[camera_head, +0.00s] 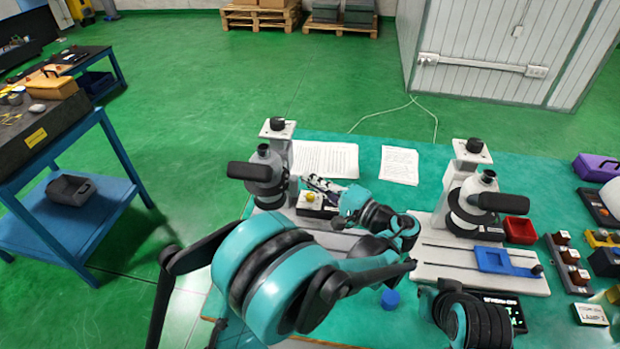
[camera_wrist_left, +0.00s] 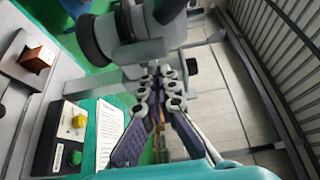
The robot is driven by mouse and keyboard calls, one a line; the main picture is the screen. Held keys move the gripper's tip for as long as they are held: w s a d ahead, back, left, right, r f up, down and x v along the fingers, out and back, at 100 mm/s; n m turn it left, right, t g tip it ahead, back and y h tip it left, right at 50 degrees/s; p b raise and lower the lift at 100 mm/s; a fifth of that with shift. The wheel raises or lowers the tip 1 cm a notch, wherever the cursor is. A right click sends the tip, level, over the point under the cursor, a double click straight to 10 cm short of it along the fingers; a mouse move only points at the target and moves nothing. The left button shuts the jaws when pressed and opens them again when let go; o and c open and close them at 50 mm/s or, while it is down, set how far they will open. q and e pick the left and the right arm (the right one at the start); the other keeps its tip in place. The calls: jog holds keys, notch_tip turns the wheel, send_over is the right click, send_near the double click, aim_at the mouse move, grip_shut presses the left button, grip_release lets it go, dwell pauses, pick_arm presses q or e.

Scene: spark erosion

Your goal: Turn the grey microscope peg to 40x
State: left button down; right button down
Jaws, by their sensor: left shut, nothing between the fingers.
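Two grey and white microscopes with black parts stand on the green table: the left microscope (camera_head: 265,172) and the right microscope (camera_head: 465,205). My left gripper (camera_head: 312,182) is just right of the left microscope, its fingers pointing at it. In the left wrist view its fingers (camera_wrist_left: 160,84) are shut and empty, with their tips close to the grey microscope body (camera_wrist_left: 142,50); I cannot tell whether they touch it. I cannot make out the grey peg or any magnification mark. My right gripper is not in view; only part of my right arm shows at the bottom right.
A small box with a yellow knob (camera_wrist_left: 79,121) lies beside the left gripper. White sheets (camera_head: 399,165) lie behind. A blue tray (camera_head: 508,262) sits on the right microscope's base. A blue cap (camera_head: 390,299) and a red bin (camera_head: 520,230) are on the table.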

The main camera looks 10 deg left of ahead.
aim_at(297, 183)
pick_arm(q)
jog(key=s+t, duration=0.1)
jog(key=s+a+m+t+h, duration=0.1)
jog(key=s, duration=0.1)
jog(key=shift+s+m, duration=0.2)
jog(key=shift+m, duration=0.1)
jog(key=shift+w, duration=0.1)
